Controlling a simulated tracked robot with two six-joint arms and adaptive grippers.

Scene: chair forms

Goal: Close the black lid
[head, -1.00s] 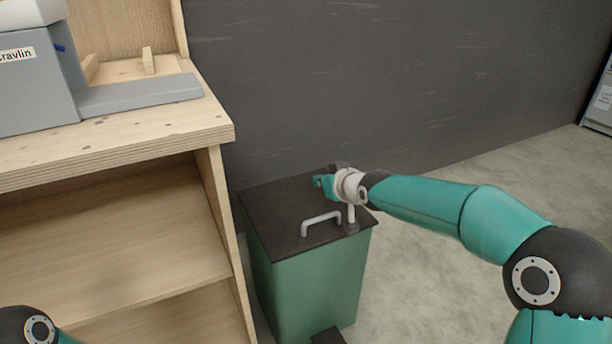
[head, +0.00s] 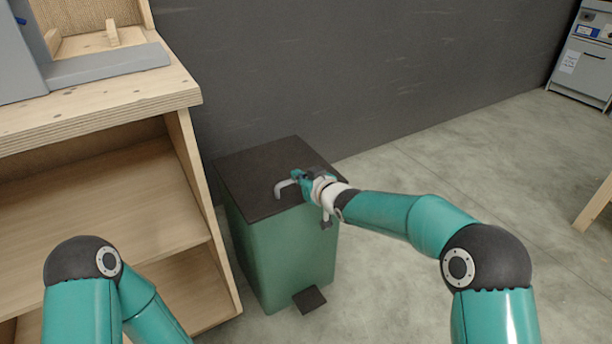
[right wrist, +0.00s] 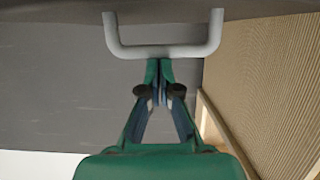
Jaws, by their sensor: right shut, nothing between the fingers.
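The black lid (head: 262,172) lies flat across the top of the green bin (head: 290,255), and I see no gap under it. A light grey handle (head: 283,188) stands on the lid near its front edge. My right gripper (head: 297,177) is at the lid, right beside the handle, with its fingers shut and empty. In the right wrist view the closed fingertips (right wrist: 160,65) end just at the handle's bar (right wrist: 165,51); I cannot tell whether they touch it. My left arm shows at the lower left, but its gripper is out of view.
A black pedal (head: 309,299) sticks out at the bin's front foot. A wooden shelf unit (head: 110,200) stands close on the left, and a dark wall (head: 330,70) rises behind. The floor (head: 430,165) to the right is open.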

